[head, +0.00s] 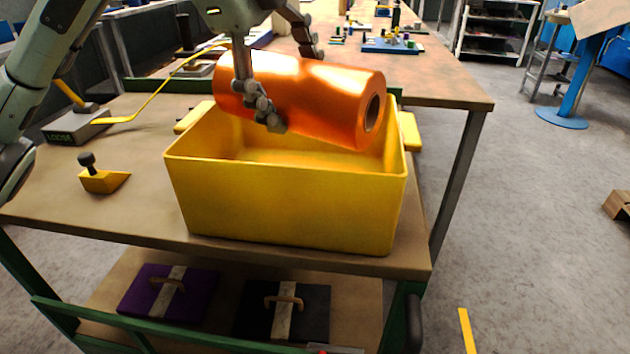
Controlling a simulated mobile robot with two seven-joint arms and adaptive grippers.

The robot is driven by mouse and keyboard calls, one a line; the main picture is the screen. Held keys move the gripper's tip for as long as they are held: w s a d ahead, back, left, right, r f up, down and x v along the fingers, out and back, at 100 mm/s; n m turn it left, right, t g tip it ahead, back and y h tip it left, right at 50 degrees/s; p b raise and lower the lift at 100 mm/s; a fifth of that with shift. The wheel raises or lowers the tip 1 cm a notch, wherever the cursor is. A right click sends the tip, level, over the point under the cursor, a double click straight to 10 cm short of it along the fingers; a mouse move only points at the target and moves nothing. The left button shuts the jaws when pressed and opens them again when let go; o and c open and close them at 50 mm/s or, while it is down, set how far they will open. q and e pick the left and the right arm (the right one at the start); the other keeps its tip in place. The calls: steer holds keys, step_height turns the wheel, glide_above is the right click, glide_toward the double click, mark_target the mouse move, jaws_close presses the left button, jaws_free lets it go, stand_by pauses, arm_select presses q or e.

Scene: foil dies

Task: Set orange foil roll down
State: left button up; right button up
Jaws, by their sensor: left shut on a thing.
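The orange foil roll (325,100) is a shiny cylinder with a dark hollow core at its right end. It lies sideways and slightly tilted, its right end lower, over the opening of a yellow bin (290,205). My left gripper (285,85) is shut on the roll near its left half, with fingers on the near and far sides. The roll's underside is partly below the bin's back rim line; I cannot tell whether it touches the bin. The part of the bin floor that shows is empty. My right gripper is not in view.
The bin stands on a brown bench (120,205). A yellow wedge with a black knob (103,178) and a grey block marked LOOSE (78,127) stand to its left. Purple (165,295) and black (285,312) cases lie on the shelf below. A second table (450,85) is behind.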

arm_select(q)
step_height(320, 180, down, 10)
steer(key=o, duration=1.9)
steer(key=shift+c, duration=0.2)
steer(key=v, duration=1.2)
